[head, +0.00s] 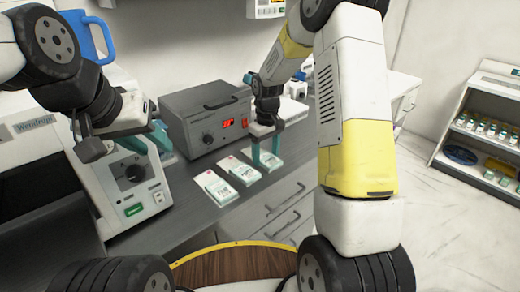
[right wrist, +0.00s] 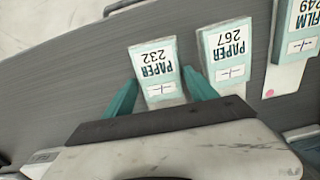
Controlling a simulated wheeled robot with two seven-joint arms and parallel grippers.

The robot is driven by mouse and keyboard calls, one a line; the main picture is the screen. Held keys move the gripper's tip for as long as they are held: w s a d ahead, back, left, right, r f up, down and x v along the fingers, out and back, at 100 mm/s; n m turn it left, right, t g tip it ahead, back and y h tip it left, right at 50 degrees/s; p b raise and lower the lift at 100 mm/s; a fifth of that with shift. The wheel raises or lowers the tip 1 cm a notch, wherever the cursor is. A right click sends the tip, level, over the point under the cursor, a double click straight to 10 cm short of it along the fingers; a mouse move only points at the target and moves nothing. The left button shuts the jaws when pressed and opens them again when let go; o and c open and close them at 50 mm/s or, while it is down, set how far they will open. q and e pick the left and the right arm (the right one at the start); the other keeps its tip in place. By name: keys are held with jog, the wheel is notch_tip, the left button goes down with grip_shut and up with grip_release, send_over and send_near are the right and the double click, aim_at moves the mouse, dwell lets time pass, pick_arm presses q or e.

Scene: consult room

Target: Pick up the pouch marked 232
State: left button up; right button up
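The pouch marked 232 (right wrist: 155,67) is a white and teal packet labelled PAPER, upside down in the right wrist view. In the head view it is the rightmost pouch (head: 266,159) of the row on the grey counter. My right gripper (right wrist: 160,78) is open, with one teal finger on each side of this pouch; it points down at it in the head view (head: 266,155). I cannot tell whether the fingers touch it. My left gripper (head: 150,141) is open and empty at the left, in front of a white device.
The pouch marked 267 (right wrist: 226,52) lies close beside the right finger. A FILM pouch marked 249 (right wrist: 300,42) is further along. A grey box with a red display (head: 207,118) stands behind the row. The white device (head: 132,178) stands at the left.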

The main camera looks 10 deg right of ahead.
jog(key=c, duration=0.9)
jog(key=shift+r, duration=0.1)
